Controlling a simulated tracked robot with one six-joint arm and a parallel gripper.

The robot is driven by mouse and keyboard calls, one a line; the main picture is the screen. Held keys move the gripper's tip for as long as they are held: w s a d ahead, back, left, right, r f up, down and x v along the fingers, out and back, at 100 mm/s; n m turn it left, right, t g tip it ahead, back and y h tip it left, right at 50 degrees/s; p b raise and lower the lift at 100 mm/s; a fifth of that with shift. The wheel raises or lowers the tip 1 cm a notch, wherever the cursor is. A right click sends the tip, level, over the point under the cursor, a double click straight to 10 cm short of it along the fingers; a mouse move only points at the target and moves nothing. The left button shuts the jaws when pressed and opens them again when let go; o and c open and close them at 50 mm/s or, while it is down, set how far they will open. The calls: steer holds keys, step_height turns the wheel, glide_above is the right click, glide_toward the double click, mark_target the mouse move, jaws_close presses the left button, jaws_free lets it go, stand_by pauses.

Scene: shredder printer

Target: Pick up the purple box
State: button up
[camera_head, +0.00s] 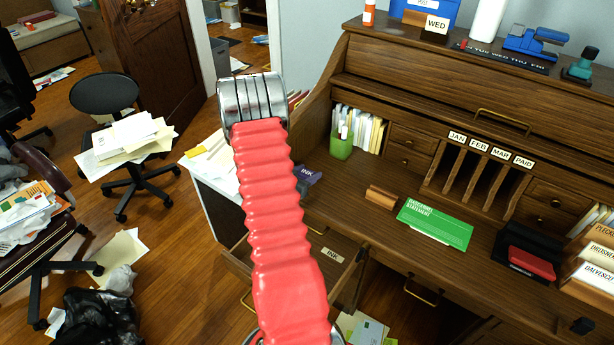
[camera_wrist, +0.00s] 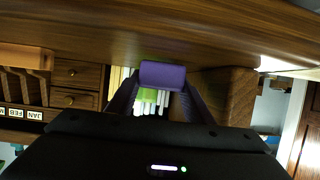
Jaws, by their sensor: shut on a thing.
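The purple box (camera_wrist: 162,75) sits between the two dark fingers of my gripper (camera_wrist: 163,84) in the wrist view. The fingers are shut on its sides. In the head view the purple box (camera_head: 310,176), with an INK label, shows just right of my red arm, above the left part of the desk. My arm hides most of the gripper there. I cannot tell whether the box is clear of the surface below it.
The wooden roll-top desk (camera_head: 365,228) has a pulled-out drawer labelled INK (camera_head: 332,255) below. A green pencil cup (camera_head: 341,146), a green statement sheet (camera_head: 435,223) and a red-black stamp pad (camera_head: 530,262) are on it. An office chair (camera_head: 104,94) with papers stands left.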

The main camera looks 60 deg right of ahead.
mark_target(307, 173)
step_height(307, 173, up, 9)
steer(key=shift+r, duration=0.15)
stand_by(0.4)
